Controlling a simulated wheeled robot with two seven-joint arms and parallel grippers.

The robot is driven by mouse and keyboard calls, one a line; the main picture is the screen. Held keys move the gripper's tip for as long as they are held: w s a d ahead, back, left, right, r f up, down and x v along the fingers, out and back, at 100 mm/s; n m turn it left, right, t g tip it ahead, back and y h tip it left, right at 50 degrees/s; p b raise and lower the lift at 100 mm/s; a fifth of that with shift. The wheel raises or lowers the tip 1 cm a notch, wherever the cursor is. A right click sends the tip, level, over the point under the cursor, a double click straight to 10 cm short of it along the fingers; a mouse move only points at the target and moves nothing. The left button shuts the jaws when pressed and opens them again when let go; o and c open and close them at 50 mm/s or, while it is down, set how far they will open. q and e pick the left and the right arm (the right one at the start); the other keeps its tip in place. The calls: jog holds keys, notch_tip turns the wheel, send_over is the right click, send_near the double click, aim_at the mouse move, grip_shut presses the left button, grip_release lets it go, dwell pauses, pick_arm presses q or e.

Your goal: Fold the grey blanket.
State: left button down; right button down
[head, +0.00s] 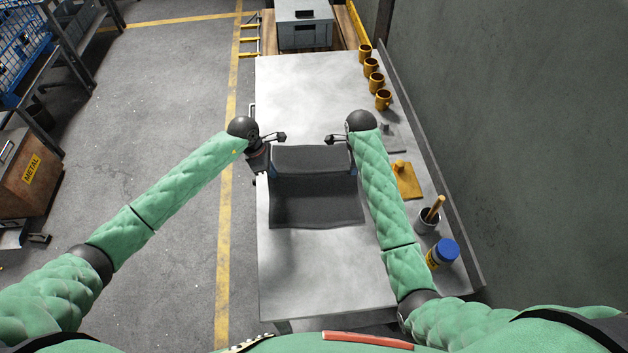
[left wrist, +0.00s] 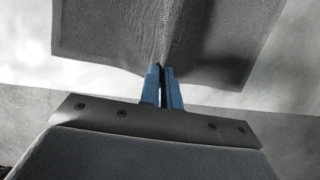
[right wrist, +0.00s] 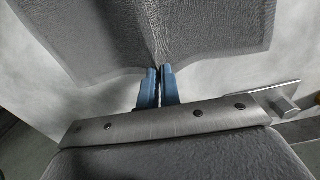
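The grey blanket (head: 316,208) lies on the pale metal table (head: 310,85). Its far part is raised in a band between my two grippers, and its near part lies flat. My left gripper (head: 272,172) is at the blanket's left side; in the left wrist view its blue fingers are shut on the blanket's edge (left wrist: 165,35), with creases running from the pinch. My right gripper (head: 353,170) is at the right side; in the right wrist view its fingers are shut on the edge (right wrist: 155,40), which also creases there. Both fingertips are small in the head view.
Several yellow mugs (head: 383,100) line the table's right edge. Nearer are a yellow block (head: 406,182), a grey cup (head: 427,222) with a wooden handle, and a blue-lidded jar (head: 444,252). A wall stands at right. The table beyond the blanket is clear.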

pick_arm(q)
jog(key=shift+c, duration=1.4)
grip_release()
pick_arm(e)
jog(key=shift+r+p, duration=0.45)
pick_arm(q)
jog(key=shift+y, duration=0.8)
jog(key=shift+a+r, duration=0.2)
jog(key=shift+r, duration=0.75)
jog(key=shift+a+r, duration=0.15)
jog(key=shift+r, duration=0.85)
jog(key=shift+a+r, duration=0.2)
jog(key=shift+r, duration=0.75)
pick_arm(e)
jog(key=shift+f, duration=0.1)
